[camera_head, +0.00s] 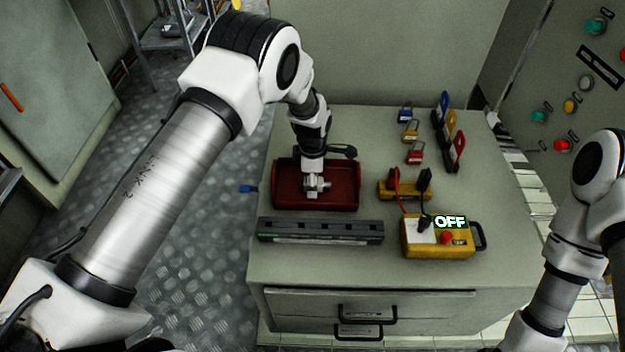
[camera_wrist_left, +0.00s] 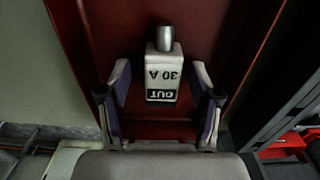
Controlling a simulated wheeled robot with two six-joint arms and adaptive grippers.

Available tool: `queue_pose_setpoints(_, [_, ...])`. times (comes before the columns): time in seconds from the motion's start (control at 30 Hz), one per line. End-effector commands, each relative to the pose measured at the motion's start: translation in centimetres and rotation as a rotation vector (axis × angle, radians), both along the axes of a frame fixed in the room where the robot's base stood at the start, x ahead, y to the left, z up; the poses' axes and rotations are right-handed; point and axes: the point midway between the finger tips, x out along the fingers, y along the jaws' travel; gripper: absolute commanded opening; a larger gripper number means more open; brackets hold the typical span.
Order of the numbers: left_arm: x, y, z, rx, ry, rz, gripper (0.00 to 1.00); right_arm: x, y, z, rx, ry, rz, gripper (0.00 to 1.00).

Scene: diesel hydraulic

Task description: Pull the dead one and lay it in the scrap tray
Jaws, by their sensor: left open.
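The dark red scrap tray (camera_head: 283,199) is on the cabinet top, and its red floor shows in the left wrist view (camera_wrist_left: 195,25). A white fuse (camera_wrist_left: 162,72) with a metal end cap, marked "30 A" and "OUT", is over the tray floor. My left gripper (camera_head: 316,190) is low at the tray. In the left wrist view its open fingers (camera_wrist_left: 162,92) stand either side of the fuse, with gaps on both sides. I cannot tell whether the fuse rests fully on the floor. A dark fuse rail (camera_head: 320,231) lies in front of the tray. My right gripper is out of view.
A yellow tester (camera_head: 437,240) reading "OFF" stands right of the rail, with a yellow probe holder (camera_head: 400,190) behind it. Padlocks (camera_head: 411,131) and coloured tags (camera_head: 450,133) are at the back right. The cabinet's front strip is clear.

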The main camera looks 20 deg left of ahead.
Motion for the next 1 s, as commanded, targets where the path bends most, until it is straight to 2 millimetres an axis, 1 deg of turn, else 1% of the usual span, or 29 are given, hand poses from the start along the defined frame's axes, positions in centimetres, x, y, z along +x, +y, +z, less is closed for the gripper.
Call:
queue_pose_setpoints(0.07, [0.0,0.0,0.2,0.000,0.000,0.000,0.63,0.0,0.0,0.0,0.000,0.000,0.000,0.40])
queue_pose_setpoints(0.17, [0.1,0.0,1.1,0.001,-0.002,0.000,0.63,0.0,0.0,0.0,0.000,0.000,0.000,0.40])
queue_pose_setpoints(0.27, [0.1,0.0,3.1,0.001,-0.003,0.000,0.63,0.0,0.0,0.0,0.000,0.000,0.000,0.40])
queue_pose_setpoints(0.4, [0.1,0.0,6.8,0.000,-0.004,-0.001,0.63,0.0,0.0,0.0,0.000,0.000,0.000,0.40])
queue_pose_setpoints(0.5, [0.1,0.0,9.2,0.000,-0.004,-0.001,0.63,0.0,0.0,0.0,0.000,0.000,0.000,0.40])
queue_pose_setpoints(0.6, [0.1,0.0,10.9,0.001,-0.002,0.000,0.63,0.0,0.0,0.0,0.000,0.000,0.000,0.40])
queue_pose_setpoints(0.7, [0.0,0.0,11.8,0.000,0.000,0.000,0.63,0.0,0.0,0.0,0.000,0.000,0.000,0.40])
queue_pose_setpoints(0.87, [0.0,0.0,12.0,0.000,0.001,0.000,0.63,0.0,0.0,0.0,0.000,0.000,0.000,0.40])
queue_pose_setpoints(0.93, [0.0,0.0,12.4,0.000,0.000,0.000,0.63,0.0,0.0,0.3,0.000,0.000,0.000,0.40])
queue_pose_setpoints(1.0, [0.0,0.0,13.5,0.000,0.000,0.000,0.63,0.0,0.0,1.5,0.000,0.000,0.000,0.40])
